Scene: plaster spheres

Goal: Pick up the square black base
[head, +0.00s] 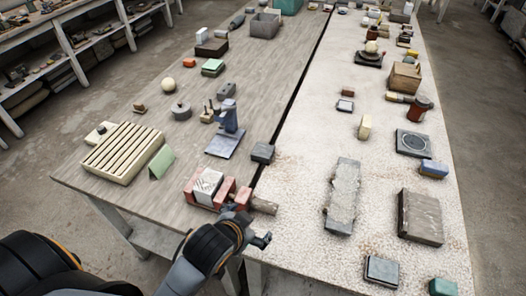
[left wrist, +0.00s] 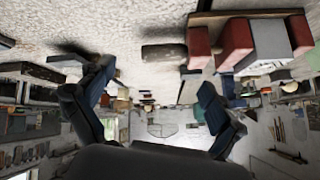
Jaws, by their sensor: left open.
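Several dark, squarish pieces lie on the table, and I cannot tell for sure which is the square black base. One is a flat black square with a round disc on it (head: 412,144) at the right. Another is a dark stepped base (head: 369,60) farther back, with a pale ball on top. My right gripper is out of view.
The red vise (head: 196,190) holds a pale block close to my left gripper. A grey slab (head: 343,195), a brown block (head: 420,217) and a dark grey block (head: 263,153) stand nearby. A slatted cream tray (head: 122,157) is at the left. Pale tabletop between them is free.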

